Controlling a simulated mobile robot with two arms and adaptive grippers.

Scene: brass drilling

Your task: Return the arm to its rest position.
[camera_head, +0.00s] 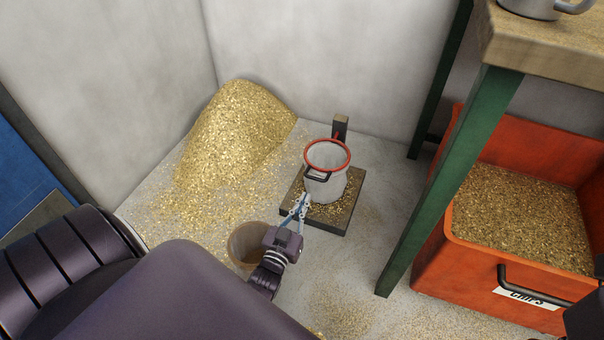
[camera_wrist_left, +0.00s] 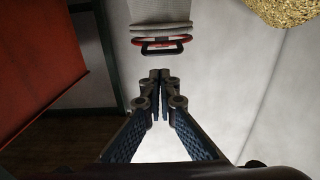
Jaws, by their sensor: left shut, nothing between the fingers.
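My left arm comes in from the left and bottom of the head view. Its gripper (camera_head: 303,201) points at a pale grey container (camera_head: 325,187) with a red rim and a dark handle. The container stands upright on a dark platform (camera_head: 324,222) strewn with chips. In the left wrist view my left gripper (camera_wrist_left: 160,75) is shut with nothing in it. There the red rim and dark handle (camera_wrist_left: 166,45) show just beyond the fingertips, and I see no grip on them. My right gripper is not in view.
A brass chip heap (camera_head: 236,137) lies in the corner. A green table leg (camera_head: 447,185) and a red chip bin (camera_head: 480,272) are at right. A mug (camera_head: 531,9) stands on the wooden tabletop (camera_head: 550,50).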

